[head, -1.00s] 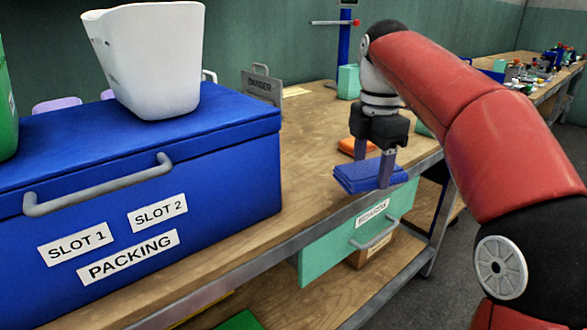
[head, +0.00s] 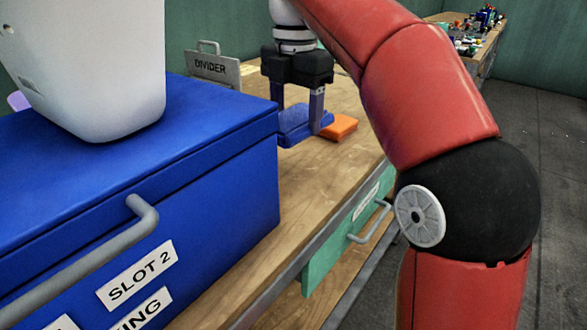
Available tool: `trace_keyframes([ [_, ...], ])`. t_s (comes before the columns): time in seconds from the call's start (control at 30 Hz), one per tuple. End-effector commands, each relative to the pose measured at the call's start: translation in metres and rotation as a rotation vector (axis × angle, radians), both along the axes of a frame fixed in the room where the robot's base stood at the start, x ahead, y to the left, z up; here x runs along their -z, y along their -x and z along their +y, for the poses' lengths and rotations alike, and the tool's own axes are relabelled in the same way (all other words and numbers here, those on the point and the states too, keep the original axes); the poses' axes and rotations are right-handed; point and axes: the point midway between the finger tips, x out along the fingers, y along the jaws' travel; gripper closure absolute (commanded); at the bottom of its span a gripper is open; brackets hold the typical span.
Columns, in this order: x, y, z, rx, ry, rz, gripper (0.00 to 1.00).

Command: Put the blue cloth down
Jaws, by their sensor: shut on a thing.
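The blue cloth (head: 297,128) is a folded, flat bundle at the middle of the head view. My gripper (head: 297,110) points down, with its fingers on either side of the cloth, and is shut on it. The cloth is close over the wooden workbench (head: 330,175), just right of the blue packing box; I cannot tell whether it touches the bench. An orange folded cloth (head: 341,126) lies on the bench just right of the blue cloth.
The large blue packing box (head: 210,180) fills the left, with a white bin (head: 85,65) on its lid. A grey divider plate (head: 214,68) stands behind. A green drawer (head: 335,255) hangs under the bench. Bare bench lies in front of the cloths.

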Motion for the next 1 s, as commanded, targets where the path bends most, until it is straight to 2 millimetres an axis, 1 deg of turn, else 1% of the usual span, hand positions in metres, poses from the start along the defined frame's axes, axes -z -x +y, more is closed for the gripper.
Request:
trace_keyframes([
  [0.03,0.011,0.0,-0.001,0.001,0.001,0.001,0.63],
  [0.1,0.026,0.001,-0.001,0.002,0.002,0.003,0.63],
  [0.2,0.043,0.001,-0.001,0.002,0.002,0.003,0.63],
  [0.37,0.056,0.0,-0.001,0.002,0.0,0.001,0.63],
  [0.53,0.082,0.001,-0.001,0.002,0.0,0.003,0.63],
  [0.7,0.09,0.0,-0.001,0.003,0.0,0.001,0.63],
  [1.0,0.093,0.0,-0.001,0.002,-0.001,0.001,0.63],
])
